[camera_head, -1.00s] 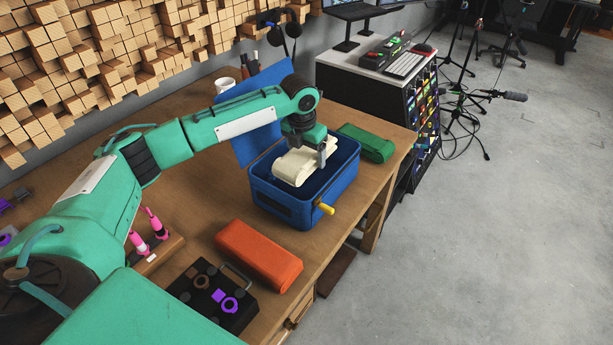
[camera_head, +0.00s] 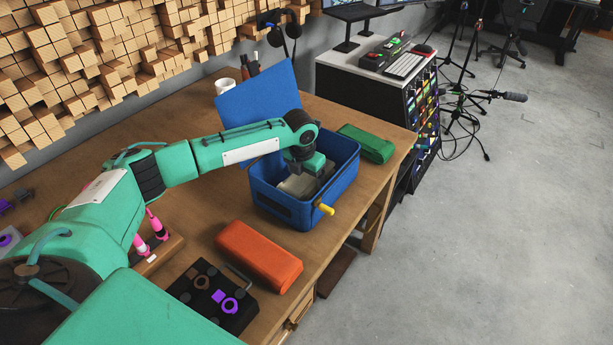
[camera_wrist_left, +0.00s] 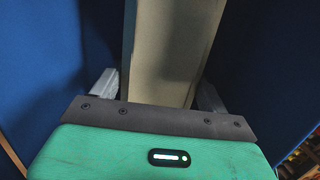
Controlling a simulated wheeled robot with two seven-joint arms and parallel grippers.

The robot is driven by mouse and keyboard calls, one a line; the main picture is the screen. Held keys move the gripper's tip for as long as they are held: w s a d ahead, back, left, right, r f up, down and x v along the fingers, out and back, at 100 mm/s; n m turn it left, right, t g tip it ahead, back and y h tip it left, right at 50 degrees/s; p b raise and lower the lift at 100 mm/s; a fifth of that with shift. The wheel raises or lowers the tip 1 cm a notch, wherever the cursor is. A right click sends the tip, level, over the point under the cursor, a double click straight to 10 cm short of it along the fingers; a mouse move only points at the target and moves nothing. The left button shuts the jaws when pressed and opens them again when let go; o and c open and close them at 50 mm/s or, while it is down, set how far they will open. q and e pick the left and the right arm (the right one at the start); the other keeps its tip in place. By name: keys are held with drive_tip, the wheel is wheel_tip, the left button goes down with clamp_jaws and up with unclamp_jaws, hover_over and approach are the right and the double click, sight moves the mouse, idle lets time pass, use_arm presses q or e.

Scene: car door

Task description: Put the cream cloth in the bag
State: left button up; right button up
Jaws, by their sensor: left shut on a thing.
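The cream cloth (camera_head: 297,187) is down inside the open blue bag (camera_head: 288,211) in the head view, below the rim. My left gripper (camera_head: 305,180) is also inside the bag's opening, shut on the cloth. In the left wrist view the cloth (camera_wrist_left: 168,50) stands between the two fingers (camera_wrist_left: 158,92), with dark blue bag walls (camera_wrist_left: 45,60) on both sides. The bag's blue lid (camera_head: 260,98) stands raised at the back. Whether the cloth touches the bag's bottom is hidden. My right gripper is not in view.
A green case (camera_head: 366,144) lies right of the bag. An orange case (camera_head: 259,254) and a black box with purple shapes (camera_head: 215,297) lie in front. A white cup (camera_head: 225,86) stands behind.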

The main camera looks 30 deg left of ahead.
sight(303, 177)
use_arm(q)
drive_tip(key=o, duration=1.1)
wheel_tip(303, 177, up, 12)
drive_tip(key=s, duration=0.1)
drive_tip(key=shift+s, duration=0.4)
drive_tip(key=shift+a, duration=0.1)
